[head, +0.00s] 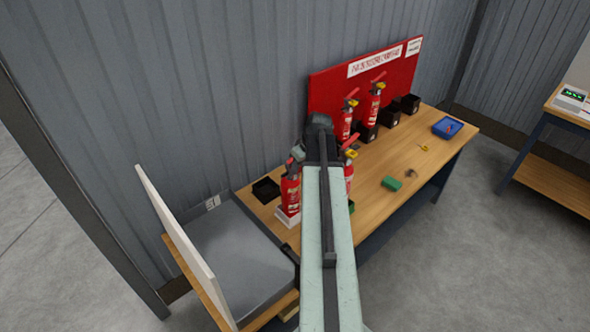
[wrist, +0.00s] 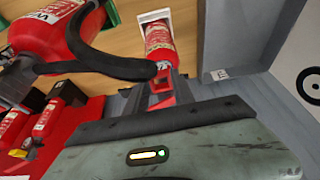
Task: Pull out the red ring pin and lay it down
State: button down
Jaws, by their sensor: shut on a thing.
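My gripper (wrist: 160,90) is shut on a small red piece with a dark opening, which looks like the red ring pin (wrist: 163,83). Behind it in the wrist view, a red extinguisher (wrist: 160,42) stands on a white block (wrist: 152,16). Whether the pin still sits in an extinguisher cannot be told. In the head view that extinguisher (head: 291,192) is just left of my arm, on the white block (head: 288,217). My jaws and the pin are hidden there behind my wrist. A nearer extinguisher (wrist: 75,32) with a black hose fills the wrist view's upper left.
More extinguishers (head: 375,105) stand along the red board (head: 330,90), with black holders (head: 390,117) beside them. A green block (head: 392,183) and a blue tray (head: 447,127) lie on the wooden bench. An empty black holder (head: 265,190) stands left. The bench's front right is mostly clear.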

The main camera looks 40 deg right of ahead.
jog(key=shift+s+a+f, duration=0.1)
jog(key=shift+s, duration=1.2)
jog(key=shift+s+a, duration=0.1)
jog(key=shift+s, duration=1.15)
jog(key=shift+s+a, duration=0.1)
jog(key=shift+s, duration=1.35)
jog(key=shift+f, duration=0.1)
